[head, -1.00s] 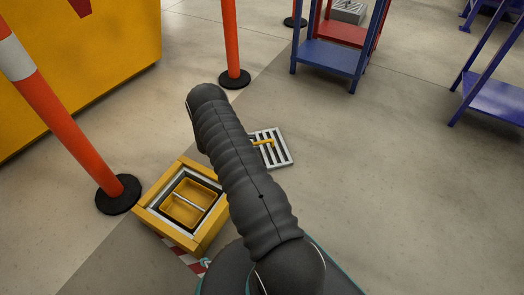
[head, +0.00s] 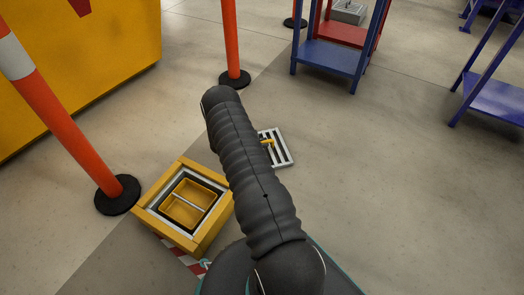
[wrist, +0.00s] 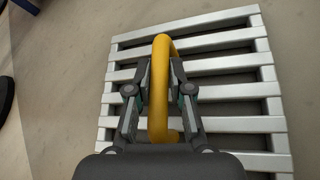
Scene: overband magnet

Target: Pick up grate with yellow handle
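The grate (head: 283,156) is a square of pale metal bars with a yellow handle (head: 267,141). It lies on the floor in the head view, partly hidden behind my dark arm. In the wrist view the grate (wrist: 222,123) fills most of the picture, and its yellow handle (wrist: 160,100) arches up in the middle. My gripper (wrist: 161,72) has one finger on each side of the handle, and the fingers look closed in against it. My gripper is hidden by my arm in the head view.
A yellow-framed square box (head: 205,240) with a yellow tray inside stands left of my arm. Orange posts on black bases (head: 118,195) stand at the left and back (head: 235,78). A blue and red stand (head: 328,58) is behind.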

